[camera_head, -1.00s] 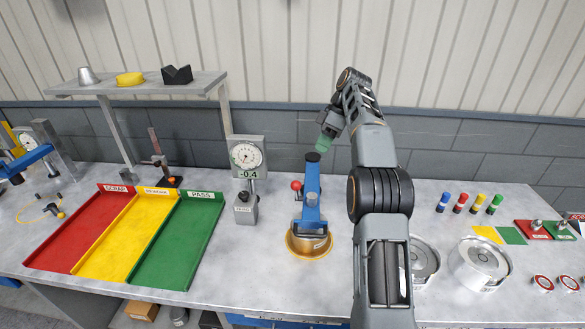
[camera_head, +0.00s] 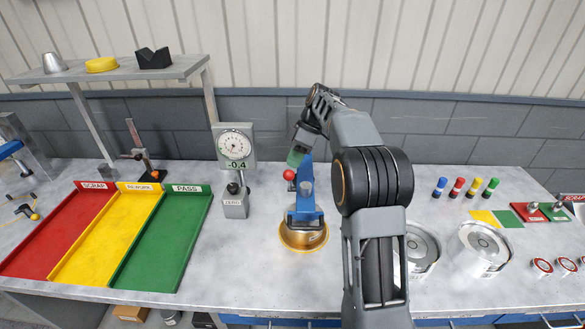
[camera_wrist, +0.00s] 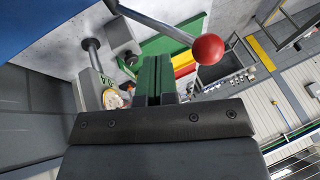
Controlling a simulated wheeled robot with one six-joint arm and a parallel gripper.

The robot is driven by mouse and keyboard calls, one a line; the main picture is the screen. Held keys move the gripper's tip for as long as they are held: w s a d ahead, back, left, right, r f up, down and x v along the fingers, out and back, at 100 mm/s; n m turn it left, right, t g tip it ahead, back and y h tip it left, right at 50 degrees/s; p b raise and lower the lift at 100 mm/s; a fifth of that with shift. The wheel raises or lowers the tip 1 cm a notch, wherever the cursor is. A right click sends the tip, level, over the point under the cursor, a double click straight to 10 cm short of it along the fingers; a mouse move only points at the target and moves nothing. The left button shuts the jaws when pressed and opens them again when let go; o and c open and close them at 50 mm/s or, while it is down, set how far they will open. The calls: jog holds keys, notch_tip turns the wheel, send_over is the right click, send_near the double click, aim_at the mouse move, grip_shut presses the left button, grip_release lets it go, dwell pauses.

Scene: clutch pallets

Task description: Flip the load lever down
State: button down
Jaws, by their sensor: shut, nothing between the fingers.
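The load lever is a steel rod (camera_wrist: 152,20) with a red ball (camera_wrist: 208,49) on its end. The ball (camera_head: 289,175) stands at the upper left of the blue press fixture (camera_head: 305,205) in the head view. My gripper (camera_head: 294,159) has green fingers and hangs just above the ball in that view. In the wrist view my gripper (camera_wrist: 155,78) is shut and empty, with the ball to the right of the fingertips. Contact between fingers and lever cannot be told. A round gold-edged part (camera_head: 303,238) sits under the fixture.
A dial gauge (camera_head: 234,146) on a stand is left of the fixture. Red (camera_head: 62,225), yellow (camera_head: 108,235) and green (camera_head: 160,240) trays lie further left. Silver round parts (camera_head: 480,245) and colored markers are right of my arm. The bench between gauge and fixture is clear.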

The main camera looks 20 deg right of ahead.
jog(key=shift+s+a+f, duration=0.25)
jog(key=shift+s+f, duration=0.05)
jog(key=shift+s, duration=0.2)
jog(key=shift+s+a+f, duration=0.25)
jog(key=shift+s+f, duration=0.05)
jog(key=shift+s, duration=0.15)
